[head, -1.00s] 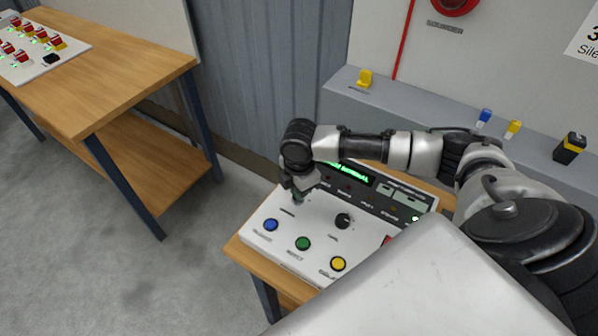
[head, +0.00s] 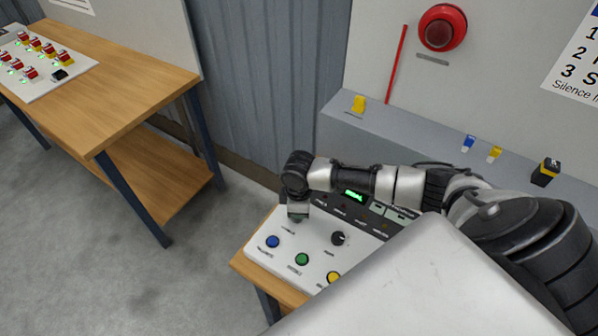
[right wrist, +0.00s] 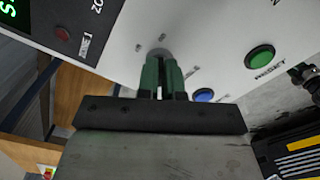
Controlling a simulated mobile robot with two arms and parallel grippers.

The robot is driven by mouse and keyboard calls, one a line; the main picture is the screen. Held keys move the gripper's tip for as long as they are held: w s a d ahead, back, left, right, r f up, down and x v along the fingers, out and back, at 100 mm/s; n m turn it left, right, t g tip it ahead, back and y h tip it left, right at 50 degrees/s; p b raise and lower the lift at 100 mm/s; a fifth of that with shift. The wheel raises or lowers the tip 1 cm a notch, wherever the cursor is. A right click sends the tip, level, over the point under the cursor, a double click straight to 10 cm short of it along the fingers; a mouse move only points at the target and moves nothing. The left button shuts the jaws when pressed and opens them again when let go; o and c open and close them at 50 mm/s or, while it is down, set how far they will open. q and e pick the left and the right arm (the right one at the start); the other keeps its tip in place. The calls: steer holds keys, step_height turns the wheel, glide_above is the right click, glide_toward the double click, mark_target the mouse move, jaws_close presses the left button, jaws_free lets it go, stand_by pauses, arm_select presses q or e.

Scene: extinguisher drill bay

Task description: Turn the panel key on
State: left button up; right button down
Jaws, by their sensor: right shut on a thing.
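The white control panel (head: 312,238) sits on a wooden table in the head view. My right gripper (head: 298,217) points down at the panel's upper left, above the blue button. In the right wrist view, its green fingers (right wrist: 160,75) are close together at a round grey key switch (right wrist: 158,53) on the panel face. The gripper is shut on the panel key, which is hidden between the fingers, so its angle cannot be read. My left gripper is not in view.
The panel has a blue button (head: 273,241), a green button (head: 302,259), a yellow button (head: 333,278), a black knob (head: 340,238) and a green-lit display (head: 354,195). A grey ledge (head: 400,140) runs behind. Another wooden table (head: 130,75) stands left.

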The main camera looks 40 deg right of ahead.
stand_by(0.4)
steer(key=c, duration=1.3)
jaws_free()
steer(key=shift+r, duration=0.1)
step_height(320, 180, up, 11)
steer(key=shift+f+b, duration=0.15)
steer(key=shift+b, duration=1.05)
